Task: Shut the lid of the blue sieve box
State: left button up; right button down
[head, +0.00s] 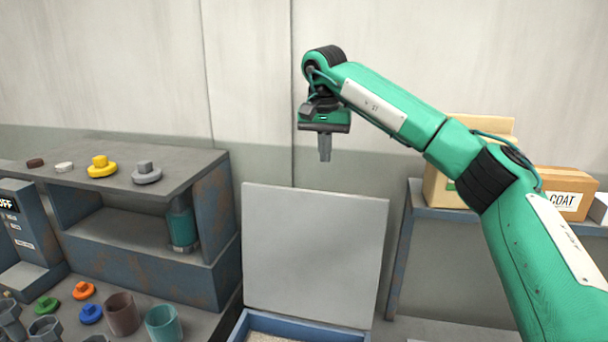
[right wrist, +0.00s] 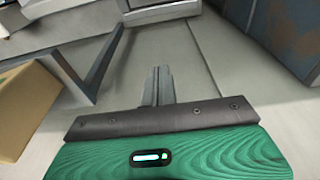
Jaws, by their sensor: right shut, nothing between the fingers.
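The blue sieve box (head: 300,324) is at the bottom centre of the head view, cut off by the lower edge. Its lid (head: 315,252), a flat pale grey panel, stands raised from the box's back edge, so the box is open. Some pale, grainy contents show inside. My right gripper (head: 325,157) points down above the lid's top edge, apart from it in the picture. Its fingers are shut and empty; they also show in the right wrist view (right wrist: 160,82). My left gripper is not in view.
A grey bench with a shelf (head: 150,250) stands left, with yellow and grey knobbed pieces on top. Cups (head: 122,314) and small coloured pieces lie in front. Cardboard boxes (head: 555,193) stand on a right-hand shelf. The wall behind is bare.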

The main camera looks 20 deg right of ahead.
notch_tip(320, 180, down, 10)
jog(key=w+d+r+p, duration=0.1)
jog(key=p, duration=0.3)
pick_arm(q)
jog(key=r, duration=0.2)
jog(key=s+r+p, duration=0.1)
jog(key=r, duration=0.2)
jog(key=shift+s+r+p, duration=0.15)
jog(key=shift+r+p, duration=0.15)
pick_arm(e)
jog(key=s+a, duration=0.2)
jog(key=s, duration=0.1)
jog(key=shift+s+a+r, duration=0.1)
jog(key=shift+a+r, duration=0.1)
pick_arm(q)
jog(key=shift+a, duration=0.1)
